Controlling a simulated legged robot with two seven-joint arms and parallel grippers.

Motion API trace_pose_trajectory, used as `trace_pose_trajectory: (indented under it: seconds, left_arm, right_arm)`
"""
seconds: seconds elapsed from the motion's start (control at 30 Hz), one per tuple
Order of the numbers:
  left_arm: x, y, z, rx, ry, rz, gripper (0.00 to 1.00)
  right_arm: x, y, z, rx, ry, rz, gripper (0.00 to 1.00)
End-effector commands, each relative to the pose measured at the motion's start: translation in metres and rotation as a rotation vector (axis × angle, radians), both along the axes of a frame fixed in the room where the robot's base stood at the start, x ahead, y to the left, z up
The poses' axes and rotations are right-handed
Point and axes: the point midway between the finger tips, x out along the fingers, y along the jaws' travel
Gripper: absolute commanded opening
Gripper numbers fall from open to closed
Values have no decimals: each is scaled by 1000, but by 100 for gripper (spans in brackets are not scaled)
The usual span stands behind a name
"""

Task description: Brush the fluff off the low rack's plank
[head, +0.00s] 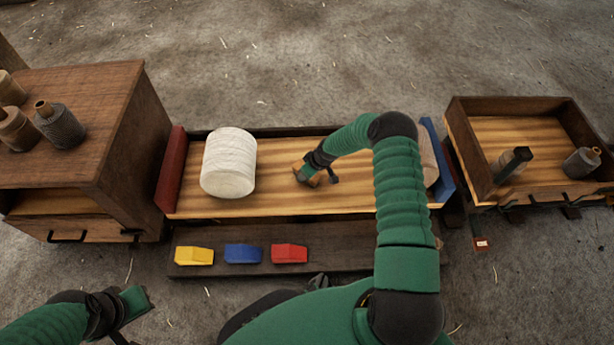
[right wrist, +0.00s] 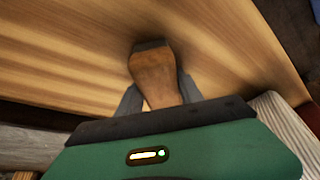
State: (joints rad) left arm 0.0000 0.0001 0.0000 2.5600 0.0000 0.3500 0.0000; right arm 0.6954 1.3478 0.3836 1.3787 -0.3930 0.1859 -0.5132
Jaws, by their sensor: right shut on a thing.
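The low rack's plank (head: 280,203) is pale striped wood between a red end board (head: 172,168) and a blue end board (head: 437,160). It also fills much of the right wrist view (right wrist: 60,65). My right gripper (head: 309,173) is over the plank's middle, shut on a brown wooden-handled brush (right wrist: 157,77). The brush's lower end is hidden, so I cannot tell whether it touches the plank. I can make out no fluff; my right arm covers part of the plank. My left gripper (head: 132,315) is low at the left, away from the rack; its jaws are unclear.
A white rope roll (head: 228,163) stands on the plank's left; a paler brown roll (head: 427,160) is partly hidden at its right. Yellow (head: 194,256), blue (head: 243,253) and red (head: 289,253) blocks lie on the front board. A cabinet (head: 90,120) and a tray cart (head: 520,105) flank the rack.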

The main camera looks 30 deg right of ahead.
Motion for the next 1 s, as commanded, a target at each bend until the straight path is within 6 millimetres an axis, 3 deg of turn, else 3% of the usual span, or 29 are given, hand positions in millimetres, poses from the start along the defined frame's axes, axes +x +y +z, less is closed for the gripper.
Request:
trace_pose_trajectory:
  seconds: [0.17, 0.6, 1.0]
  left_arm:
    - [0, 0, 9, 0, 0, 0, 0]
    - [0, 0, 52, 0, 0, 0, 0]
    - [0, 0, 56, 0, 0, 0, 0]
  right_arm:
    - [-1, 0, 9, 0, 2, 0, 0]
    - [-1, 0, 61, 0, 1, 0, 0]
    - [0, 0, 68, 0, 0, 0, 0]
